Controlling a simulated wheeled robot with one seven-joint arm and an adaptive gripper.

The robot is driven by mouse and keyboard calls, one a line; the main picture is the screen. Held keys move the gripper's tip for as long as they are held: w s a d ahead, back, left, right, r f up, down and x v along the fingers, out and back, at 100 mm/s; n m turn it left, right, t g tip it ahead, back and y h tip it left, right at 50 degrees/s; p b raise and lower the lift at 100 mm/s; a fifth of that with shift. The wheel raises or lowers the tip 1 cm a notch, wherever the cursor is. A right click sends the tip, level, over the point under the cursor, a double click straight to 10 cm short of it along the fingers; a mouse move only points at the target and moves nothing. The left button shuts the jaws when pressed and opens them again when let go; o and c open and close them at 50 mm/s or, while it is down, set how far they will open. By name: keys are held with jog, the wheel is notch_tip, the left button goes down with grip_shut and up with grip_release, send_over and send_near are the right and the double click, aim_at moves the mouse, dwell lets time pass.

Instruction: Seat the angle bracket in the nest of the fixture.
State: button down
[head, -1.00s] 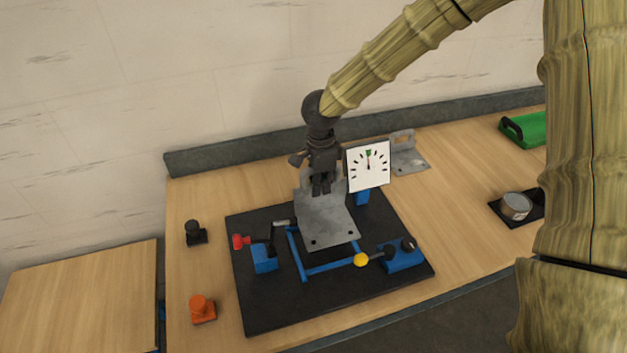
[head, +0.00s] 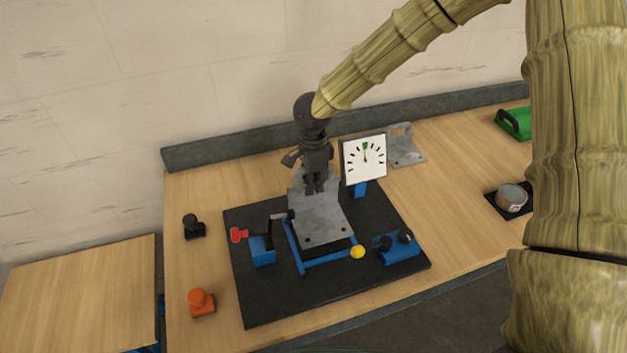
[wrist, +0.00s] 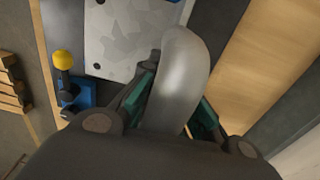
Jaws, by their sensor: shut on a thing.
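The angle bracket (head: 321,222) is a grey metal plate with holes and an upright flange. It lies over the blue-framed nest (head: 302,262) of the fixture on a black base plate (head: 262,305). I cannot tell whether it sits fully down inside the frame. My gripper (head: 315,190) is shut on the bracket's upright flange, above its back edge. In the wrist view the rounded flange (wrist: 180,75) stands between my fingers, and the flat plate (wrist: 130,38) lies beyond.
A red-tipped clamp (head: 240,235) stands left of the nest and a yellow-knobbed blue block (head: 400,247) right. A dial gauge (head: 364,158) stands close behind right. A second bracket (head: 405,150), an orange button (head: 201,302) and a round tin (head: 511,196) are around the base plate.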

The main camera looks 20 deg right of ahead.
aim_at(314, 205)
jog(key=shift+f+b, duration=0.45)
jog(key=shift+f, duration=1.2)
jog(key=shift+f, duration=0.1)
jog(key=shift+p, duration=1.35)
dwell(1.1)
jog(key=shift+f+b, duration=0.3)
jog(key=shift+f, duration=0.8)
dwell(0.8)
jog(key=c, duration=1.6)
grip_release()
jog(key=shift+o, duration=0.2)
jog(key=shift+s, duration=0.15)
jog(key=shift+f, duration=0.1)
notch_tip(314, 205, up, 12)
jog(key=shift+r, duration=0.1)
